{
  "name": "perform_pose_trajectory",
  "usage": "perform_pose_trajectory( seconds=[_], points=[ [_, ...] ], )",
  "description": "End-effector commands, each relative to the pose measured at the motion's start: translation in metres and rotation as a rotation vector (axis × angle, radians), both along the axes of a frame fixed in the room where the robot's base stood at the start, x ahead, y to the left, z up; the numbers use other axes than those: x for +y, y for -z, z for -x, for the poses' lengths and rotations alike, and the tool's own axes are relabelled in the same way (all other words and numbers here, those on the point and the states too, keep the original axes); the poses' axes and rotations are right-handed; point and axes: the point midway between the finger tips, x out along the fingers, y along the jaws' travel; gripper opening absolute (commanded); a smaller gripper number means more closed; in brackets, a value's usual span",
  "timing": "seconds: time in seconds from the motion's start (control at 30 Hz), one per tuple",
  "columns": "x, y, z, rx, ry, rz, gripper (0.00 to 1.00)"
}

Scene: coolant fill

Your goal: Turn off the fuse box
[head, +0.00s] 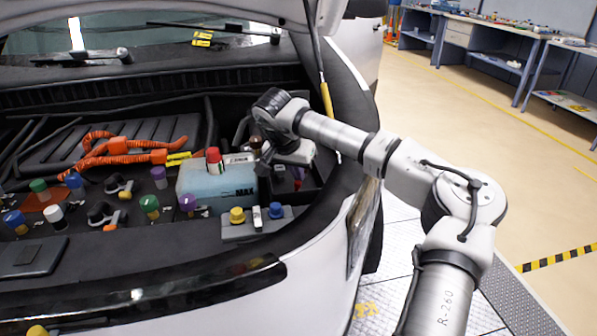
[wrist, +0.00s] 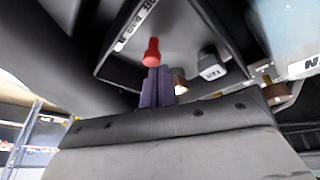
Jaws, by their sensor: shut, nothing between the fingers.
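The fuse box appears to be the dark, pale-edged panel (wrist: 185,35) in the wrist view. A red knob or lever (wrist: 152,50) stands on it, beside a black block with a white label (wrist: 212,72). My gripper (wrist: 155,76) has its purple fingers shut and empty, with the tips just below the red knob in the picture. I cannot tell if they touch it. In the head view my gripper (head: 298,174) points down into the dark bay at the right end of the engine compartment, and my wrist hides part of that bay.
The blue coolant tank (head: 215,190) with its red-and-white cap (head: 213,160) stands left of my gripper. A grey block with yellow and blue knobs (head: 257,226) is in front. Orange cables (head: 120,150) lie further left. The raised hood and its strut (head: 326,100) are close to my arm.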

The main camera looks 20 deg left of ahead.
Motion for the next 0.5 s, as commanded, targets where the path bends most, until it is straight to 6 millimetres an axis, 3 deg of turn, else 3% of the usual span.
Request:
perform_pose_trajectory(
  seconds=[0.5],
  points=[
    [0.0062, 0.0006, 0.0051, 0.004, -0.003, 0.001, 0.00]
  ],
)
